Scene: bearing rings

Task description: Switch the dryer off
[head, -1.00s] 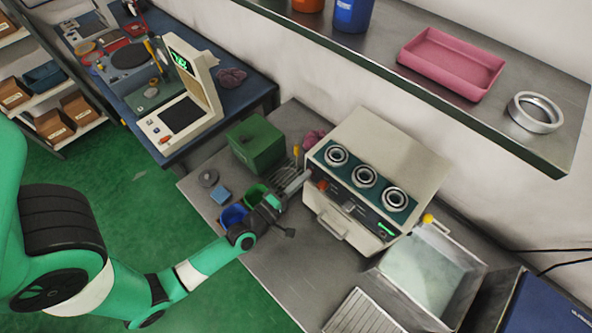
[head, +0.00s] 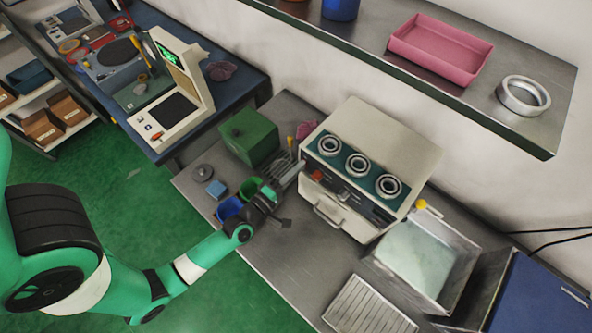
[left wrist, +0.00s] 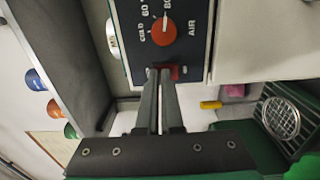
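The dryer (head: 385,138) is a beige box with three metal rings in its dark sloped front panel. In the left wrist view its panel shows an orange-red dial (left wrist: 164,32) marked AIR and a small red switch (left wrist: 175,72). My left gripper (head: 296,172) is at the left end of the dryer's front. In the left wrist view its two fingers (left wrist: 159,73) are together with only a thin gap, and nothing shows between them. The fingertips overlap the switch's edge and partly hide it; I cannot tell whether they touch. My right gripper is not in view.
A green box (head: 250,136), a blue cup (head: 229,208) and a green cup stand left of the dryer, close to my left arm. A metal tray (head: 415,260) is at its right. A shelf with a pink tray (head: 440,47) and a ring (head: 523,96) overhangs behind.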

